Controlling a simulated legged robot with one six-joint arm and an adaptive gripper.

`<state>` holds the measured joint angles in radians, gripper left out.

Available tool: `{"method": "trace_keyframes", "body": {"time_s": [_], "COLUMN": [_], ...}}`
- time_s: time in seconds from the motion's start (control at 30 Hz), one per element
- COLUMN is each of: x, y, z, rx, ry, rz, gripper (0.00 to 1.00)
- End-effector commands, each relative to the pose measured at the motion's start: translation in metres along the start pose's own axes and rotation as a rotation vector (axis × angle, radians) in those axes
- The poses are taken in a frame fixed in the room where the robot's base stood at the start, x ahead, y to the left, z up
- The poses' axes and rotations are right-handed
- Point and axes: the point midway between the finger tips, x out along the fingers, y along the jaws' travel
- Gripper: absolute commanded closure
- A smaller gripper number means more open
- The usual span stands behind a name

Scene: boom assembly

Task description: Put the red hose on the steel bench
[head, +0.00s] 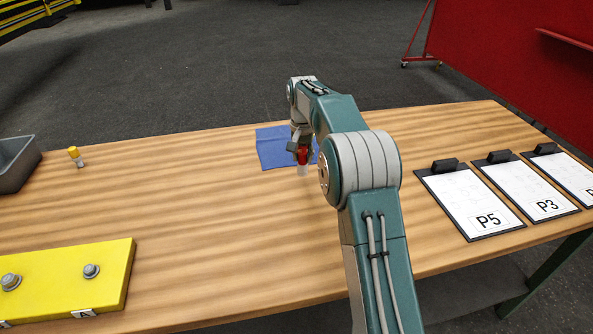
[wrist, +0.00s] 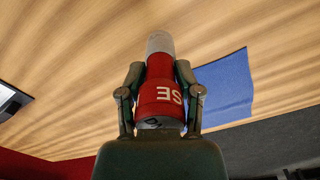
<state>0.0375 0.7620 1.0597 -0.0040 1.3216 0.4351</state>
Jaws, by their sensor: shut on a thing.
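My gripper (head: 301,148) is shut on the red hose (head: 303,158), a short red cylinder with a pale grey end. In the wrist view the fingers of my gripper (wrist: 160,75) lie on both sides of the red hose (wrist: 161,97), which carries white letters. Its grey end points away from my gripper, and in the head view it points down. The hose is over the wood-topped bench (head: 215,205), beside a blue cloth (head: 272,147). I cannot tell whether its tip touches the wood. No clearly steel bench top shows.
A yellow block (head: 62,287) with bolts is at the front left. A grey bin (head: 14,165) and a small yellow-capped item (head: 75,156) stand at the left. Clipboards, including P5 (head: 468,203) and P3 (head: 524,187), lie at the right. The middle wood is clear.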

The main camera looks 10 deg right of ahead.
Motion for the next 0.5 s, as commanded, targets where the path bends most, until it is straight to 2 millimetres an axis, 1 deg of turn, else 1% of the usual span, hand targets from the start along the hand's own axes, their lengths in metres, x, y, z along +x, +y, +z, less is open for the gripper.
{"method": "trace_keyframes", "body": {"time_s": [0.07,0.17,0.3,0.4,0.5], "x": [0.006,0.02,0.043,0.049,0.05], "y": [-0.005,-0.016,-0.016,-0.016,-0.016], "z": [0.002,0.007,0.007,0.007,0.007], "rx": [-0.001,-0.003,0.0,0.0,0.0], "ry": [0.001,-0.001,-0.002,0.001,0.002], "rz": [0.0,0.001,0.001,-0.001,-0.001], "gripper": [1.0,1.0,1.0,1.0,1.0]}}
